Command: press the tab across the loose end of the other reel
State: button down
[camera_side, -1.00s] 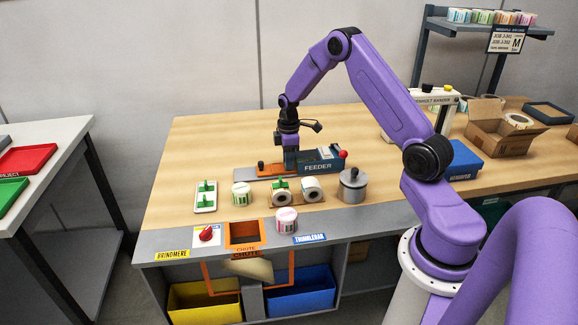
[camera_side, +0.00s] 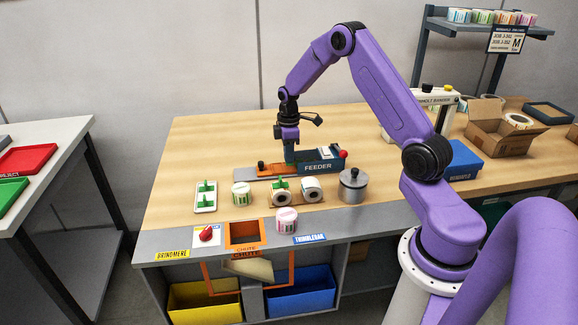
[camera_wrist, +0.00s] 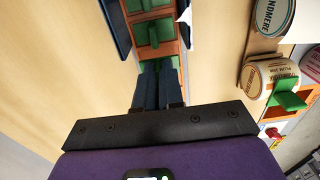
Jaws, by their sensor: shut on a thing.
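My gripper (camera_wrist: 158,70) is shut at the blue and orange feeder (camera_side: 318,166). A green tab (camera_wrist: 160,61) shows at its fingertips, partly hidden by the fingers. More green tabs (camera_wrist: 154,34) sit in the feeder's orange channel. In the side view my gripper (camera_side: 290,158) is over the feeder's left part. Two reels lie in front of the feeder. The left reel (camera_side: 281,200) has a green tab (camera_side: 280,183) on it; the right reel (camera_side: 312,189) shows no tab. In the wrist view the reels are at the right, one with a green tab (camera_wrist: 289,101). The loose end is not clear.
A white card with green pieces (camera_side: 205,197), a green-labelled roll (camera_side: 241,194) and a grey pot (camera_side: 353,186) stand near the reels. A pink-labelled roll (camera_side: 287,221) is beside the orange chute (camera_side: 243,233). The wood behind the feeder is clear.

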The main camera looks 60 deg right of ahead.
jog(key=shift+r, duration=1.85)
jog(key=shift+s+a+r+m, duration=0.25)
jog(key=shift+s+m, duration=0.05)
jog(key=shift+m, duration=0.1)
jog(key=s+a+r+m, duration=0.3)
jog(key=s+a+m, duration=0.1)
jog(key=s+m, duration=0.25)
jog(key=r+m, duration=0.2)
jog(key=m, duration=0.5)
send_over(312, 183)
jog(key=shift+d+f, duration=0.1)
jog(key=shift+f, duration=0.1)
jog(key=shift+f, duration=3.05)
jog(key=shift+f, duration=0.3)
